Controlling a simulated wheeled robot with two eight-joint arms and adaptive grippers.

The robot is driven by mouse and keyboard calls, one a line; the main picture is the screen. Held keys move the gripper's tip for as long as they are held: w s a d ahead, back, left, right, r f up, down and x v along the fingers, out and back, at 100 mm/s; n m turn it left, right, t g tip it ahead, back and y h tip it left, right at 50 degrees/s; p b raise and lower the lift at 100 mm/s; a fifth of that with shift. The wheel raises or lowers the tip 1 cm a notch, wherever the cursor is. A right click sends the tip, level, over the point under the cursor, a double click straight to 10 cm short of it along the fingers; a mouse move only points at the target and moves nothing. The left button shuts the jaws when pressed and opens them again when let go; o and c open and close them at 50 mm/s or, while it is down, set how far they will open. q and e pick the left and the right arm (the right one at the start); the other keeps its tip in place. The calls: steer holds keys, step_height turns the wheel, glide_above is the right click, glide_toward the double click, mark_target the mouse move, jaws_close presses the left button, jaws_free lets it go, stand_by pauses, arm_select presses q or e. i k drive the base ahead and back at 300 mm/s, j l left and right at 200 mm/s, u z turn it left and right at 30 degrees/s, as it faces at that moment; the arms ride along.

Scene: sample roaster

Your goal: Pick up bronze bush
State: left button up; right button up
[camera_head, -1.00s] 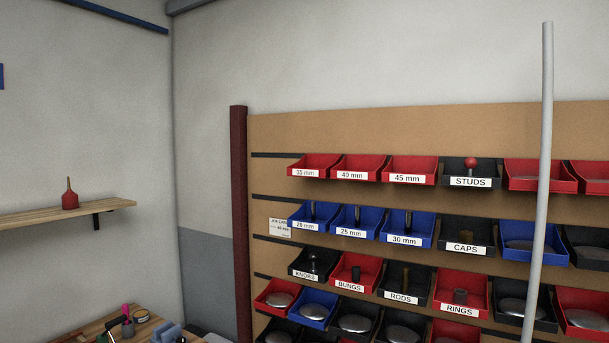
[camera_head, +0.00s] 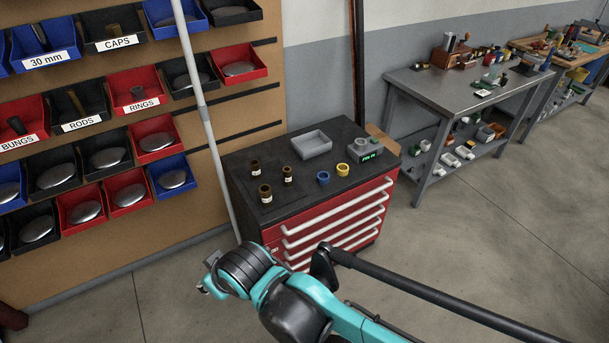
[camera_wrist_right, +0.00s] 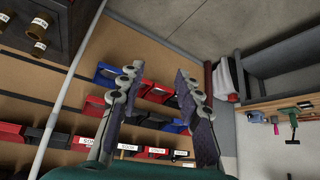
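Small parts stand on a dark-topped red drawer cabinet (camera_head: 245,160) in the head view. A yellow ring-shaped piece (camera_head: 343,169) and a blue ring (camera_head: 323,178) are side by side. Brown cylinders with white labels stand to their left, one being the front brown cylinder (camera_head: 265,193). I cannot tell for sure which piece is the bronze bush. My right arm reaches across below the cabinet, in front of it. My right gripper (camera_wrist_right: 158,72) is open and empty in the right wrist view, with bins beyond its fingers. My left gripper is out of view.
A grey tray (camera_head: 312,146) and a box with a green display (camera_head: 366,154) stand on the cabinet's back part. A pale pole (camera_head: 200,105) rises at its left, before a rack of labelled bins. A grey workbench (camera_head: 455,92) stands right; floor between is clear.

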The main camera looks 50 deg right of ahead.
mark_target(287, 170)
steer(key=z, duration=1.65)
steer(key=i+l+z, duration=0.1)
steer(key=i+z, duration=0.25)
steer(key=i, duration=0.3)
steer(key=i+z, duration=0.4)
steer(key=i, duration=0.2)
